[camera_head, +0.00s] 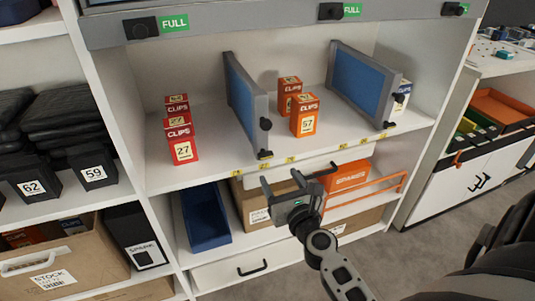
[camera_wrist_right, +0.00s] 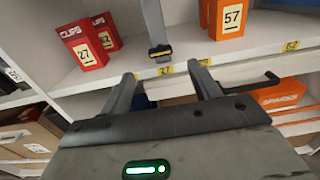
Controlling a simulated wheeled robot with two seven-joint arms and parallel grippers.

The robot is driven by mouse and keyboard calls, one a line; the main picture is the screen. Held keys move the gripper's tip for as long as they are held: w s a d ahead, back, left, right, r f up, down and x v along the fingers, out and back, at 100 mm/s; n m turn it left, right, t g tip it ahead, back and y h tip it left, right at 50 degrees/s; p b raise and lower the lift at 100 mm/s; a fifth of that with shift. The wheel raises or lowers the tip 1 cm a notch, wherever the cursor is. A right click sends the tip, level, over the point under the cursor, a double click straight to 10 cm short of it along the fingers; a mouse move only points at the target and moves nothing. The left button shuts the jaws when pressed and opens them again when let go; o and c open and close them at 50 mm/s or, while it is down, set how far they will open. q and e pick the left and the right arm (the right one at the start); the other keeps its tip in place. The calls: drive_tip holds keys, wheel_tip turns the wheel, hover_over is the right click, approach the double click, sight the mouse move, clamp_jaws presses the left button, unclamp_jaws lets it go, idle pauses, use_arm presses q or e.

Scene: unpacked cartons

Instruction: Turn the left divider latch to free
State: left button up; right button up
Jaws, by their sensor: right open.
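The left divider (camera_head: 243,96) is a blue panel in a grey frame, upright on the middle shelf. Black fittings show on its front edge: a knob (camera_head: 265,124) and, at the foot by the shelf lip, a dark latch piece (camera_head: 265,154) with a yellow mark. In the right wrist view the latch (camera_wrist_right: 160,53) shows ahead of the fingers, apart from them. Its exact turn position is unclear. My right gripper (camera_head: 282,181) is open and empty, below and in front of the shelf edge; its fingers (camera_wrist_right: 161,77) spread either side of the latch's line. My left gripper is not in view.
Red clip boxes (camera_head: 181,142) stand left of the divider, orange boxes (camera_head: 304,117) right of it. A second divider (camera_head: 361,83) stands farther right. Below are a blue bin (camera_head: 204,215), cartons and an orange rail (camera_head: 364,193). Open floor lies to the right.

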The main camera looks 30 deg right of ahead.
sight(267, 156)
drive_tip(key=x, duration=0.9)
drive_tip(key=shift+w, duration=0.2)
drive_tip(key=c, duration=1)
